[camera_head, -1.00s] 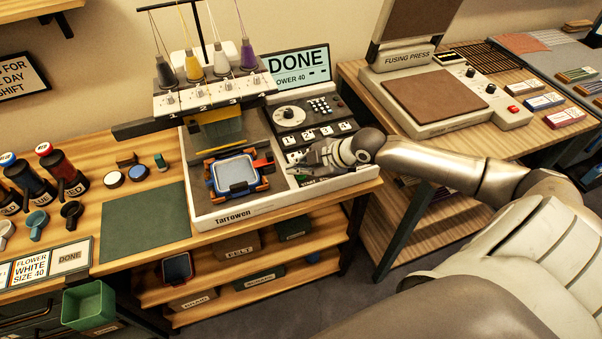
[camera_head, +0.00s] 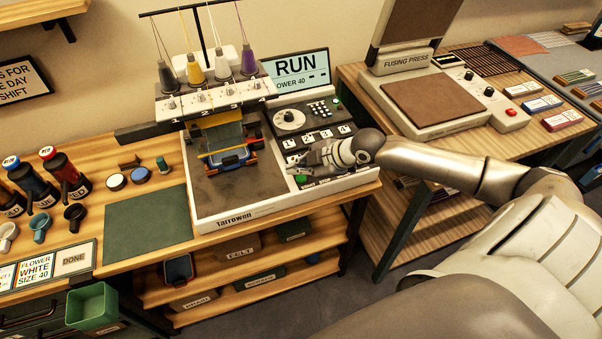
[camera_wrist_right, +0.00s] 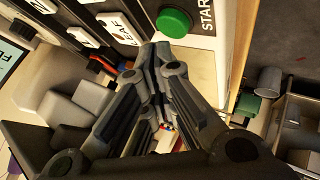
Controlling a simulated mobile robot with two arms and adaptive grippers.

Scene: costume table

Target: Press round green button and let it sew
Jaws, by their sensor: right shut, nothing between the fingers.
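The embroidery machine (camera_head: 245,208) stands on the wooden table, and its screen (camera_head: 296,68) reads RUN. The round green button (camera_wrist_right: 173,22) sits beside the START label in the right wrist view. In the head view the button (camera_head: 301,180) shows partly beside my gripper. My right gripper (camera_head: 299,168) is shut and empty over the front right of the control panel. In the wrist view its fingertips (camera_wrist_right: 155,50) are close to the button; I cannot tell whether they touch it. The blue hoop (camera_head: 232,160) is under the needle heads, partly hidden by them. My left gripper is out of view.
A fusing press (camera_head: 440,100) stands on the table at the right. A green mat (camera_head: 148,217), thread cups and several bottles are left of the machine. Order cards (camera_head: 40,268) lie at the table's front left, above a green bin (camera_head: 92,307).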

